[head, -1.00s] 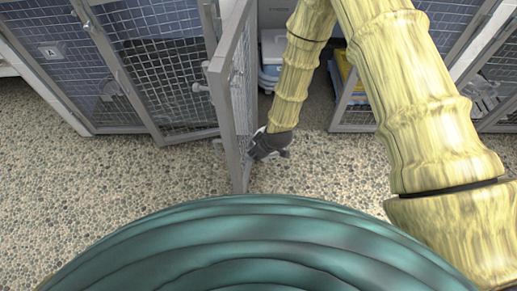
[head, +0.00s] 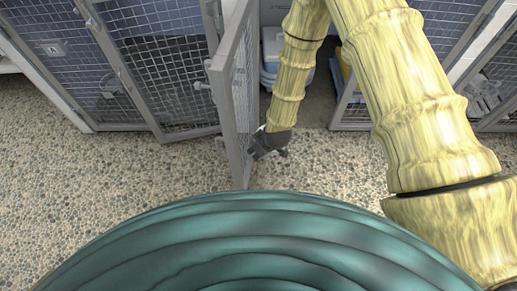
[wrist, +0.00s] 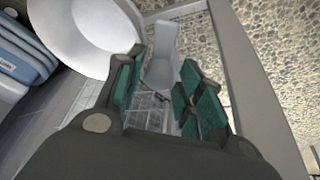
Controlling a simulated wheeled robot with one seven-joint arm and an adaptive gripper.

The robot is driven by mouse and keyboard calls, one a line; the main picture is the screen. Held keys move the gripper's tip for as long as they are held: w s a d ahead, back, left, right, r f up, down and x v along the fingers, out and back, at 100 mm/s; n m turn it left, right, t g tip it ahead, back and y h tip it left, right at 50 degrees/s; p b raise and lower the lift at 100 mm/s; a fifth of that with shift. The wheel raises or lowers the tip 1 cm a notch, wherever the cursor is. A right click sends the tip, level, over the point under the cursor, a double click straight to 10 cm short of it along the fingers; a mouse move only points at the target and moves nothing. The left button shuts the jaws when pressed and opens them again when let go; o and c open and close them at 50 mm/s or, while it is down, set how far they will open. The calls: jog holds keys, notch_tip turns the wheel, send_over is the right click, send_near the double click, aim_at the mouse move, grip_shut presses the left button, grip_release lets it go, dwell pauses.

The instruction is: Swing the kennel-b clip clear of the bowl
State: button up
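My gripper (head: 268,148) is low beside the inner face of the open mesh door (head: 240,90), near its free edge. In the wrist view its teal-padded fingers (wrist: 164,85) stand apart. A pale grey flat piece, apparently the clip (wrist: 162,62), shows between them, with door mesh below it. I cannot tell whether the pads touch it. The white bowl (wrist: 92,35) is just left of the fingers, close to the grey piece's upper end. Bowl and clip are hidden in the head view.
The door's grey frame (wrist: 262,85) runs close along the gripper's right side. Blue and white containers (wrist: 20,60) sit inside the kennel at left. Closed mesh kennels (head: 160,70) stand left of the open door. The pebbled floor (head: 130,175) in front is clear.

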jog(key=shift+d+r, duration=0.1)
jog(key=v, duration=1.1)
jog(key=shift+r, duration=0.4)
jog(key=s+d+f+m+g+h, duration=0.15)
jog(key=s+d+f+m, duration=0.35)
jog(key=s+d, duration=0.65)
jog(key=s+d+f+m+g+h, duration=0.15)
jog(key=s+d+f+m, duration=0.4)
jog(key=s, duration=0.85)
notch_tip(320, 180, up, 16)
jog(key=d+n+p, duration=0.1)
jog(key=d+p, duration=0.1)
jog(key=p, duration=1.4)
jog(key=shift+d+g, duration=0.3)
jog(key=shift+d, duration=0.1)
